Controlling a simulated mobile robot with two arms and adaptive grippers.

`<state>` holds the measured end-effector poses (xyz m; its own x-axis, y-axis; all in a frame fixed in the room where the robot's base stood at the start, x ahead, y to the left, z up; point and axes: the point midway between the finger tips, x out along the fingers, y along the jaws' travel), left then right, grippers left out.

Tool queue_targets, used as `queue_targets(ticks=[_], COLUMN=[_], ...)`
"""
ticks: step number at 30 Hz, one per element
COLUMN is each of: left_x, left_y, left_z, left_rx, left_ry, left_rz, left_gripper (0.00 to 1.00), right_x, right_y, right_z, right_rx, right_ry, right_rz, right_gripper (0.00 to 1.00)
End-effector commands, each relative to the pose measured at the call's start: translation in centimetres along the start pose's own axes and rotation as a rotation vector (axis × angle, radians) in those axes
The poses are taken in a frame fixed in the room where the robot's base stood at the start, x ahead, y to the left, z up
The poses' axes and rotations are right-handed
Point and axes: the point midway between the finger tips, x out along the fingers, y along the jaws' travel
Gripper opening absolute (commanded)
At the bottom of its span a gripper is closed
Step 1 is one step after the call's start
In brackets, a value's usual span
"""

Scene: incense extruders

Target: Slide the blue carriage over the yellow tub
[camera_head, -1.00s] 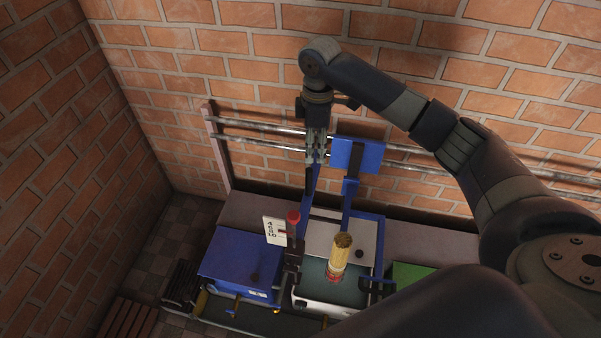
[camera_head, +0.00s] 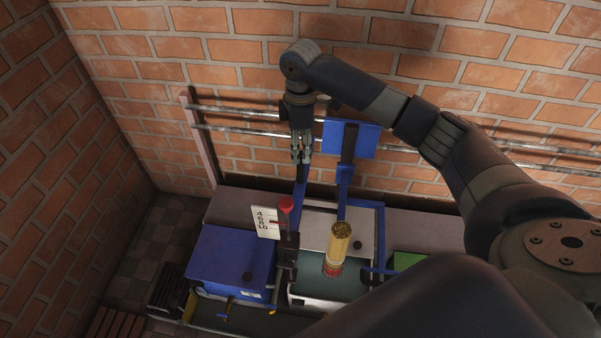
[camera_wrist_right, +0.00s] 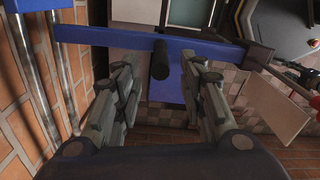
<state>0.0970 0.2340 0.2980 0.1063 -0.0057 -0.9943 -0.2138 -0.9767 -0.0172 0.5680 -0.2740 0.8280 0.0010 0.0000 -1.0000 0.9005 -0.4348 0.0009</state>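The blue carriage (camera_head: 352,139) sits on two metal rails along the brick wall, with blue bars hanging down from it. My right gripper (camera_head: 301,158) is just left of its plate, pointing down. In the right wrist view, that gripper (camera_wrist_right: 163,66) is open, with a black handle (camera_wrist_right: 160,59) on a blue bar (camera_wrist_right: 110,36) between its fingertips. I cannot see whether either finger touches the handle. No yellow tub can be clearly made out; only a small yellow piece (camera_head: 190,304) shows at the lower left. My left gripper is not in view.
Below the rails stand a blue box (camera_head: 225,258), a grey-topped unit (camera_head: 318,229) and a green box (camera_head: 409,260). A gold cylinder (camera_head: 340,238) and a red-topped post (camera_head: 286,204) rise among them. A white number card (camera_head: 265,222) stands beside the post.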

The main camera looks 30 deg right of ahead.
Motion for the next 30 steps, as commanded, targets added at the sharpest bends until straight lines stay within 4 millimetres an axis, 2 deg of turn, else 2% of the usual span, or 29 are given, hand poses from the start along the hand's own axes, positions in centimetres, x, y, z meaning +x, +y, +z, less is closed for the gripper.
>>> queue_targets(ticks=[9, 15, 20, 27, 28, 30], left_x=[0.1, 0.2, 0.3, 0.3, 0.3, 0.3], left_y=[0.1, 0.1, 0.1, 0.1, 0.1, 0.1], left_z=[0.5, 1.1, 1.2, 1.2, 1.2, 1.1], left_rx=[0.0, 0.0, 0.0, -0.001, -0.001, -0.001], left_ry=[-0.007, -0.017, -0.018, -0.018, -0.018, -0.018], left_rz=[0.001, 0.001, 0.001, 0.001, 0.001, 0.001], left_gripper=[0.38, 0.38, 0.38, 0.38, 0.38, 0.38], right_x=[6.0, 8.7, 9.5, 9.6, 9.6, 9.6], right_y=[-0.1, -0.1, -0.1, -0.1, -0.1, -0.1], right_z=[0.1, 0.1, 0.0, 0.0, 0.0, 0.0], right_rx=[0.001, 0.0, -0.001, -0.001, -0.001, -0.001], right_ry=[-0.003, -0.002, -0.001, -0.001, -0.001, -0.001], right_rz=[-0.003, -0.002, -0.001, -0.001, 0.0, 0.0], right_gripper=[0.38, 0.38, 0.38, 0.38, 0.36, 0.2])
